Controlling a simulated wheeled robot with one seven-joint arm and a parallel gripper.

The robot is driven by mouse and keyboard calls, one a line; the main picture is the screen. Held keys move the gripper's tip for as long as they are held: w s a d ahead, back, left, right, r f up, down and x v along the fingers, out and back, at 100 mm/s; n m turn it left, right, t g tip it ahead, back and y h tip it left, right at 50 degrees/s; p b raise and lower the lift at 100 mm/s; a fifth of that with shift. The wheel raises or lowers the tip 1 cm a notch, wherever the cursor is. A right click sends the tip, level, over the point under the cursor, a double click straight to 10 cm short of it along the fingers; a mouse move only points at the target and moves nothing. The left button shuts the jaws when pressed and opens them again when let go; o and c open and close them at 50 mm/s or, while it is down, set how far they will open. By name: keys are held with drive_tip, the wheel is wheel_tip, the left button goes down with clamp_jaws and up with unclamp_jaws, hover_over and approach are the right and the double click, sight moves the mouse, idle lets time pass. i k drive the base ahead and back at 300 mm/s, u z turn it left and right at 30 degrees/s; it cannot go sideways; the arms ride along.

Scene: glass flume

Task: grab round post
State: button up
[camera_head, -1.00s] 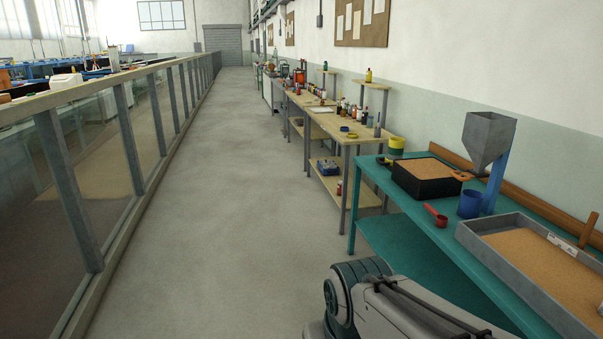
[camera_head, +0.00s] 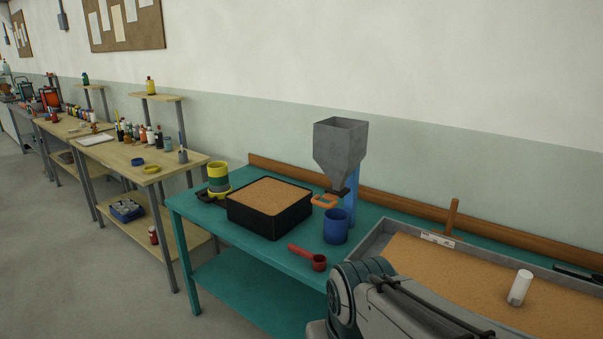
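A short white round post (camera_head: 520,288) stands in the sand of a long grey tray (camera_head: 400,225) on the teal bench, at the right of the view. It leans slightly in the picture and nothing touches it. A part of my own arm shows at the bottom centre-right, in front of the tray's near left part. My gripper is out of view, so its fingers cannot be seen.
The teal bench (camera_head: 235,288) also bears a black sand box (camera_head: 250,222), a grey hopper (camera_head: 340,150), a blue cup (camera_head: 335,228), a red scoop (camera_head: 308,256) and a yellow-banded container (camera_head: 218,178). Wooden tables (camera_head: 140,160) stand to the left. Floor at lower left is clear.

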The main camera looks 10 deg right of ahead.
sight(523, 279)
drive_tip(key=z, duration=1)
drive_tip(key=i, duration=0.95)
drive_tip(key=z, duration=0.75)
